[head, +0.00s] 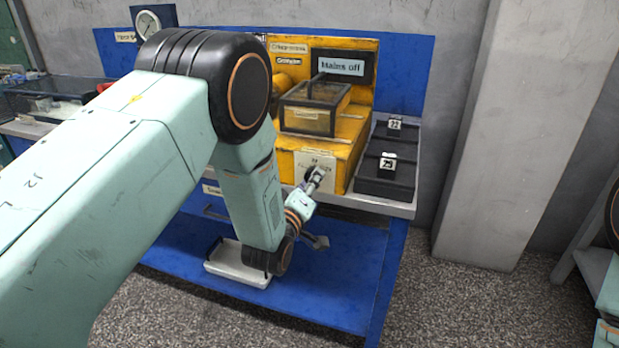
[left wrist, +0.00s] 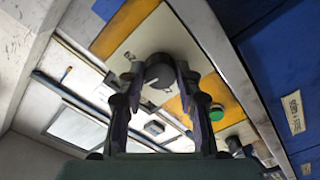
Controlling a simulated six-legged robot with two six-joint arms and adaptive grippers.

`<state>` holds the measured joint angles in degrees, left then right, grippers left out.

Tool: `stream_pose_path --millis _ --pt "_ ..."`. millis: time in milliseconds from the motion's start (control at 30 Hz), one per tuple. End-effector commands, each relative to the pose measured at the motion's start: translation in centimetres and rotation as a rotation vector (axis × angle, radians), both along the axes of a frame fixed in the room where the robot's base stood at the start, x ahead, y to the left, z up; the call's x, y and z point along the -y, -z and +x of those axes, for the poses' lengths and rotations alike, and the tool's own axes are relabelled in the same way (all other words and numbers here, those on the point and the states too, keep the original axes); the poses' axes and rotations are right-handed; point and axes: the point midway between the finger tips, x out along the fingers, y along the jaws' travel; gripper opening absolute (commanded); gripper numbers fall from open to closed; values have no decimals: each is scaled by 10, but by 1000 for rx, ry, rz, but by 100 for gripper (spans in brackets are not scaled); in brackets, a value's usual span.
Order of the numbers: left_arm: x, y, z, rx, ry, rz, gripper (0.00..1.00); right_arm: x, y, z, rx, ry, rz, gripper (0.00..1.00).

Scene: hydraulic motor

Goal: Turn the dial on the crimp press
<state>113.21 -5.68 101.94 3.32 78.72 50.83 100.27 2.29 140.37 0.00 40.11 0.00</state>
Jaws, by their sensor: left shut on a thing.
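The yellow crimp press (head: 350,130) stands on the bench, with a pale dial plate (head: 326,160) low on its front. My left gripper (head: 317,180) reaches this plate and covers most of the dial in the head view. In the left wrist view, the black round dial (left wrist: 159,72) with a light pointer mark sits between the two dark fingers of my left gripper (left wrist: 157,80). The fingers are closed on its sides. My right gripper is not in view.
A green button (left wrist: 216,112) is close beside the right finger in the left wrist view. A clear guard box (head: 312,108) and a "Mains off" display (head: 342,67) are above the dial. Black bins (head: 384,178) stand to the right. A white tray (head: 236,266) lies on the lower shelf.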

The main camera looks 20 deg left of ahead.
Motion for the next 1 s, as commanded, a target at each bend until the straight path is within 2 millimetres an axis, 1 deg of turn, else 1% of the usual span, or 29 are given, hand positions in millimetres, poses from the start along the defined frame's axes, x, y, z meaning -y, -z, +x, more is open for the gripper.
stream_pose_path --millis 200,400,933,967,1000 --pt "0 -1 0 -5 -1 -113 3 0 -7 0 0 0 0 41" --pt "0 0 0 -7 -1 -169 3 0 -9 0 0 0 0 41" --pt "0 0 0 -7 -1 -189 3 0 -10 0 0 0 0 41" --pt "0 0 0 -7 -1 -189 36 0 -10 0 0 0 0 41" --pt "0 0 0 -7 -1 -189 39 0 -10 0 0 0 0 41"
